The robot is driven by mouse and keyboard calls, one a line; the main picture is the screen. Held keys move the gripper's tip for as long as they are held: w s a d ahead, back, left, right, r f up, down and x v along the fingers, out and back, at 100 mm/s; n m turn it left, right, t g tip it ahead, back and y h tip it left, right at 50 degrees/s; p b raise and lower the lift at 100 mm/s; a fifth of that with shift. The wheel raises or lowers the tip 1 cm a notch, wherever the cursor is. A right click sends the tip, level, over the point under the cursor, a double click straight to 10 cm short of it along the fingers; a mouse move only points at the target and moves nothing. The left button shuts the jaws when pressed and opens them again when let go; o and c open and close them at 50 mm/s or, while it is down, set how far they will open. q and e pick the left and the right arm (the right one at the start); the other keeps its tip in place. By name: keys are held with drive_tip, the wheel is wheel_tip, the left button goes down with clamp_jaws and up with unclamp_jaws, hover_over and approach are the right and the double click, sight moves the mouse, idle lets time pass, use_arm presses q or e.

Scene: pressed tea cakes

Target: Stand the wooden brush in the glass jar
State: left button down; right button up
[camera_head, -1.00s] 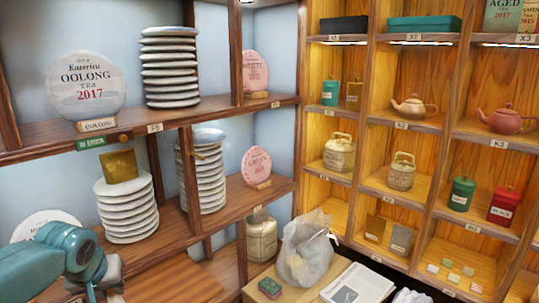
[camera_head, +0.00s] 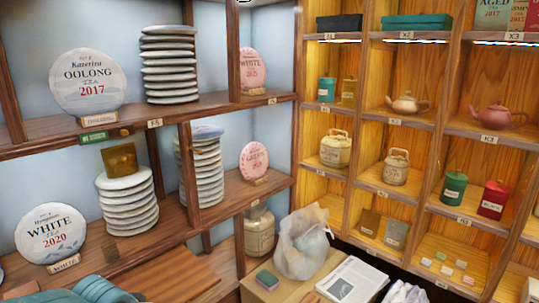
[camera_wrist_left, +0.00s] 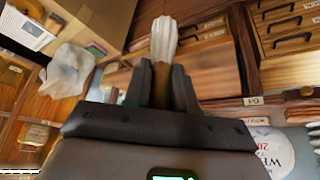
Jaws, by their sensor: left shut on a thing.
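My left gripper (camera_wrist_left: 168,82) is shut on the wooden brush (camera_wrist_left: 163,38) in the left wrist view. The brush's pale, ribbed head sticks out beyond the fingertips, and its brown handle runs down between the fingers. In the head view only part of my teal left arm shows at the bottom left edge; the gripper and the brush are out of that picture. I cannot make out the glass jar in either current view. My right gripper is not in view.
A clear plastic bag (camera_head: 303,246), a green tin (camera_head: 268,284) and a newspaper (camera_head: 352,283) lie on a box at bottom centre. Shelves hold stacked tea cakes (camera_head: 128,206), a white tea cake (camera_head: 52,235) and teapots (camera_head: 408,104). Wooden drawers (camera_wrist_left: 290,25) show in the wrist view.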

use_arm(q)
drive_tip(key=s+d+f+m, duration=0.1)
drive_tip(key=s+d+f, duration=0.3)
drive_tip(key=d+f, duration=0.2)
drive_tip(key=shift+d+f, duration=0.15)
drive_tip(key=shift+d, duration=0.4)
drive_tip(key=shift+s+a+h, duration=0.15)
drive_tip(key=shift+h, duration=0.15)
drive_tip(key=shift+a, duration=0.1)
